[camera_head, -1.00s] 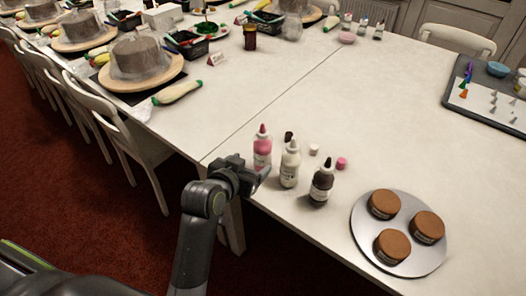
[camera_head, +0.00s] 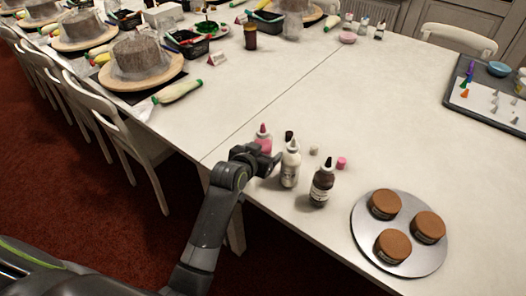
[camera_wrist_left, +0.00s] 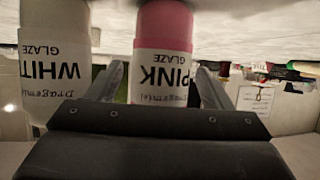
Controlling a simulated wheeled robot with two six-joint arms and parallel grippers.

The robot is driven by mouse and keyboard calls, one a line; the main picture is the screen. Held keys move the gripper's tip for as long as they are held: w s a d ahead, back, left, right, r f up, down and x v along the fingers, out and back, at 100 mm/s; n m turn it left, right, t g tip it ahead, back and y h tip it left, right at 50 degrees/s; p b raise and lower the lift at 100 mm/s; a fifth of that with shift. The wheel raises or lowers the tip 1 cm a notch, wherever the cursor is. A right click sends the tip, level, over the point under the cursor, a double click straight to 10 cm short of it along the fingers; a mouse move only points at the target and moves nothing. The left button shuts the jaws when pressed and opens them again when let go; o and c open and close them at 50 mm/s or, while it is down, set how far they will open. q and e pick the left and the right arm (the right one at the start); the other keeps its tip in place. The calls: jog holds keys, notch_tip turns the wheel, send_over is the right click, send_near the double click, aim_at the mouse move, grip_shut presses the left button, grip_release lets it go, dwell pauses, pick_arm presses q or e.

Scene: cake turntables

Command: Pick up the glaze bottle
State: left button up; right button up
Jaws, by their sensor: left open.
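Three glaze bottles stand upright near the table's front edge: pink (camera_head: 264,136), white (camera_head: 289,167) and dark brown (camera_head: 322,184). My left gripper (camera_head: 272,163) is at the pink bottle and hides its lower part in the head view. In the left wrist view, which is upside down, the pink bottle (camera_wrist_left: 164,65) labelled "PINK GLAZE" stands between the two open fingers (camera_wrist_left: 158,88), with gaps beside it. The white bottle (camera_wrist_left: 52,68) is outside the fingers, to the left. My right gripper is not in view.
Loose dark (camera_head: 289,136), white (camera_head: 314,151) and pink (camera_head: 341,162) caps lie behind the bottles. A round metal tray (camera_head: 365,235) with three brown-topped jars (camera_head: 428,226) is at the right. The table (camera_head: 370,110) is clear behind the caps.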

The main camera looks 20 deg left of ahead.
aim_at(262, 125)
pick_arm(q)
jog(key=shift+c, duration=0.4)
jog(key=c, duration=0.7)
notch_tip(262, 125, up, 10)
jog(key=shift+r+p, duration=0.1)
jog(key=shift+p, duration=0.4)
